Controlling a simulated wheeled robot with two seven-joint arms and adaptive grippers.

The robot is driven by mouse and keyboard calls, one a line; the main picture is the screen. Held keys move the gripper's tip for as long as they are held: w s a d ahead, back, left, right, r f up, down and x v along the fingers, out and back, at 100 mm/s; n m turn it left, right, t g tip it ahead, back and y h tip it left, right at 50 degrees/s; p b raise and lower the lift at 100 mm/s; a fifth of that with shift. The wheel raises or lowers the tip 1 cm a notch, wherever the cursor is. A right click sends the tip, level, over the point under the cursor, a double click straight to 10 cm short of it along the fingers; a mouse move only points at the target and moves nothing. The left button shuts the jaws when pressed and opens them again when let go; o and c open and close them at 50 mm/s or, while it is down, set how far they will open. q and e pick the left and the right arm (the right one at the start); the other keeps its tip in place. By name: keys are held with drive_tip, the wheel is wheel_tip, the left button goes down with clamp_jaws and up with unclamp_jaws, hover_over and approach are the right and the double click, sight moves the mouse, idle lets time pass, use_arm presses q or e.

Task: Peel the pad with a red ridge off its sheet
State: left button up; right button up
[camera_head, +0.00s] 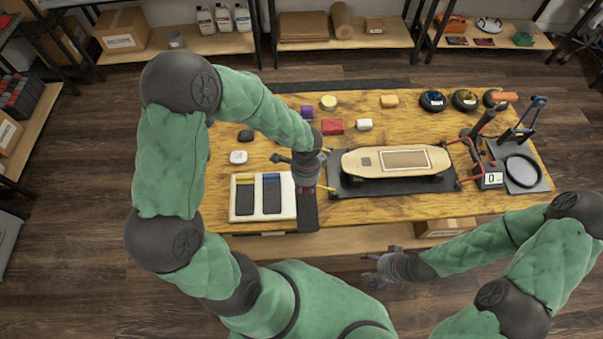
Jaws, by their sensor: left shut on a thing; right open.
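The white sheet (262,217) lies on the table's left front. A dark pad with a yellow ridge (245,197) and one with a blue ridge (271,195) lie on it. A third dark pad (308,214) is at the sheet's right edge, below my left gripper (305,187). My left gripper points down and is shut at this pad's far end, where the ridge is mostly hidden by the fingers. I cannot tell whether the pad still touches the sheet. My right gripper (373,270) is open and empty, in front of the table's edge.
A wooden skateboard deck (360,162) on a dark mat stands close right of my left gripper. A small display device (490,179), a ring on a plate (522,170) and a blue stand (524,122) are farther right. Small boxes, including a red one (333,127), stand behind.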

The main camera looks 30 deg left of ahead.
sight(308, 198)
use_arm(q)
drive_tip(key=shift+s+d+r, duration=0.4)
drive_tip(key=shift+s+d, duration=0.1)
drive_tip(key=shift+s, duration=0.1)
drive_tip(key=shift+s+d+r, duration=0.35)
drive_tip(key=shift+s+d, duration=0.15)
drive_tip(key=shift+s, duration=0.05)
drive_tip(key=shift+r+p, duration=1.8)
drive_tip(key=shift+r, duration=0.15)
